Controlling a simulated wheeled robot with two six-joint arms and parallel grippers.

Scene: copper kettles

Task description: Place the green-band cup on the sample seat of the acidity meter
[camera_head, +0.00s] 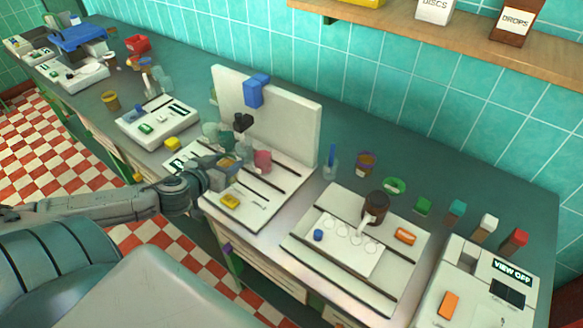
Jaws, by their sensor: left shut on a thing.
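My left gripper (222,168) reaches in from the left over the white centre station and is shut on a small cup with amber contents (229,161). The fingers cover most of this cup, so I cannot make out its band colour. The centre station has a white base (262,203), an upright white back panel (290,122) and a blue block (255,90) at its top. It looks like the acidity meter, but its label is partly hidden. I cannot tell whether the cup touches the seat. My right gripper is not in view.
A pink container (263,160) stands close right of the gripper. A purple-banded cup (366,163) and a green ring (395,186) are at the counter's back. A white tray station (400,275) with a brown bottle (376,207) is to the right. Another white device (157,137) is left.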

